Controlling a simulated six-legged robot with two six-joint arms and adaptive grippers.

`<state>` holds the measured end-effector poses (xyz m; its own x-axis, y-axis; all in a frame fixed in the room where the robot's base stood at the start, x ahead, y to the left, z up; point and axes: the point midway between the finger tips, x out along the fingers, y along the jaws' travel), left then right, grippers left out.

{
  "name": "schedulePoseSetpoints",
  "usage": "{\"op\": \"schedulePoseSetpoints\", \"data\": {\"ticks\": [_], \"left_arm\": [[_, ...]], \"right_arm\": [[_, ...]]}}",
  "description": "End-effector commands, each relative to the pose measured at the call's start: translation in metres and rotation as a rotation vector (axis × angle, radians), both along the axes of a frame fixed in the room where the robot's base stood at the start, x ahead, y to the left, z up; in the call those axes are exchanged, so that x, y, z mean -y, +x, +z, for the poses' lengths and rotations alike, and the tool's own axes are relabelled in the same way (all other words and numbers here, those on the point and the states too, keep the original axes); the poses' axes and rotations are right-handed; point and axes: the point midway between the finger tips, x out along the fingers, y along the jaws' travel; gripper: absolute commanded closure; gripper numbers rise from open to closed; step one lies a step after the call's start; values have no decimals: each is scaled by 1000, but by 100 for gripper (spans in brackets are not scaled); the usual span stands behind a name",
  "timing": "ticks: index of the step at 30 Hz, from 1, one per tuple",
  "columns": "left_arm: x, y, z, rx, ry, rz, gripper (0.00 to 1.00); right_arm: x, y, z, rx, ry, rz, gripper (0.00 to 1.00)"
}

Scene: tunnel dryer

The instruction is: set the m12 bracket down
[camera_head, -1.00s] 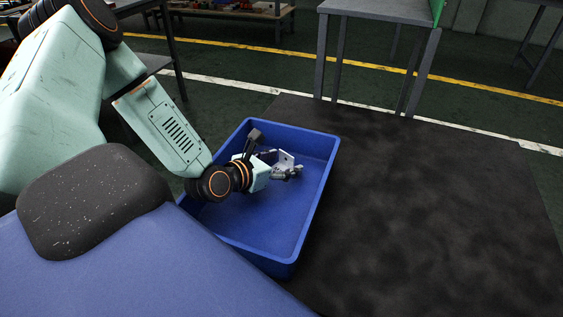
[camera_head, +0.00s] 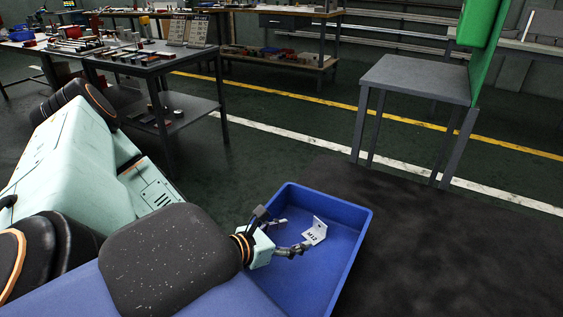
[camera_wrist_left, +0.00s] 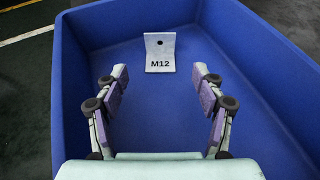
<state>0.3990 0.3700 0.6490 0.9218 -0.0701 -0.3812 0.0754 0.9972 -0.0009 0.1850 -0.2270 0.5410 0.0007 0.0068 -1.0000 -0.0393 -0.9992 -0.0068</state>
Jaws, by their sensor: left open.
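The M12 bracket (camera_head: 315,231) is a small pale angle piece with "M12" in black on one face. It rests inside the blue bin (camera_head: 362,240), and in the left wrist view the bracket (camera_wrist_left: 160,52) sits on the bin floor toward the far wall. My left gripper (camera_head: 294,234) reaches into the bin. In the left wrist view its fingers (camera_wrist_left: 160,82) are spread wide and empty, with the bracket just beyond the tips and apart from them. My right gripper is not in view.
The bin stands on a dark mat (camera_head: 430,240). A grey table (camera_head: 415,78) with a green panel stands behind it at the right. A dark two-level cart (camera_head: 150,65) with several parts is at the left. Bin walls surround the gripper.

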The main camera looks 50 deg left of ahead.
Motion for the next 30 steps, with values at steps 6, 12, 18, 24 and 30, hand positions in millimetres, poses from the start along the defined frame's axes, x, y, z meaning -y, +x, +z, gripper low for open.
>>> {"op": "schedulePoseSetpoints", "data": {"ticks": [6,12,18,24,30], "left_arm": [[-2,-18,10,-1,0,1,31],[-2,-25,11,0,0,0,31],[-2,-26,10,0,1,0,31],[-2,-25,10,0,0,0,31],[-2,-25,11,0,0,0,31]], "right_arm": [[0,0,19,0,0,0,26],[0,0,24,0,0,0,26],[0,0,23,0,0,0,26],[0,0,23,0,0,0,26],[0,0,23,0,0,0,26]]}}
